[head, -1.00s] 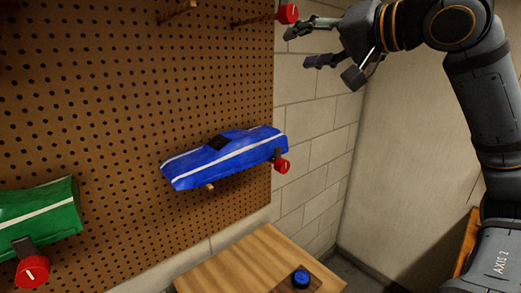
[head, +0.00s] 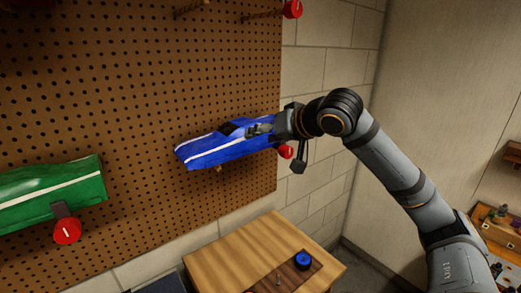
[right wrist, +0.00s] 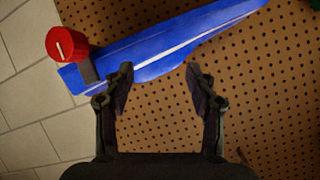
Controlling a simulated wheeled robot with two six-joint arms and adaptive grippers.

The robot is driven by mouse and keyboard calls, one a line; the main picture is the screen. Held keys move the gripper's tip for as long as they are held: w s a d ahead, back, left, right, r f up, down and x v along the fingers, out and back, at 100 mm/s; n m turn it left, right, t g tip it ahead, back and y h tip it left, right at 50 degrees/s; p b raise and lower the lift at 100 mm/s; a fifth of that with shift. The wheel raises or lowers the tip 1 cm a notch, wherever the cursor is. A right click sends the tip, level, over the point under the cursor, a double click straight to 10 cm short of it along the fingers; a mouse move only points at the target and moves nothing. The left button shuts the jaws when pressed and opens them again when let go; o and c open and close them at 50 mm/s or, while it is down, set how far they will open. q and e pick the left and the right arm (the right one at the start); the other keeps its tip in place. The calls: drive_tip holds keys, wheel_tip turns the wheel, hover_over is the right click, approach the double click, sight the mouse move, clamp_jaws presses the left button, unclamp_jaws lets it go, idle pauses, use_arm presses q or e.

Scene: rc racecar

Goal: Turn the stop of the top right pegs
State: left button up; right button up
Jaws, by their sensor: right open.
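The top right pegs (head: 262,14) stick out of the pegboard, and a red round stop (head: 292,9) sits on the end of one. Lower down, a blue car body (head: 205,155) with a white stripe rests on pegs, with another red stop (head: 286,152) at its right end. My right gripper (head: 262,128) is open in front of the blue car's right part. In the right wrist view, the open fingers (right wrist: 160,70) are over the lower edge of the blue car (right wrist: 165,40), with the red stop (right wrist: 67,45) to the left. My left gripper is not in view.
A green car body (head: 50,190) with a red stop (head: 67,231) hangs at the left of the pegboard (head: 130,80). A wooden table (head: 235,260) with a blue round object (head: 302,260) stands below. A block wall (head: 330,60) is at the right.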

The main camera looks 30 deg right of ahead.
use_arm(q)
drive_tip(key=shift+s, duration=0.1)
use_arm(e)
drive_tip(key=shift+w+a+f+n+g, duration=0.15)
drive_tip(key=shift+a+f, duration=0.1)
drive_tip(key=shift+f, duration=0.65)
drive_tip(key=shift+w+a+f+n+g, duration=0.1)
drive_tip(key=shift+a+f+n+g, duration=0.1)
drive_tip(key=shift+f, duration=0.7)
drive_tip(key=shift+r, duration=0.1)
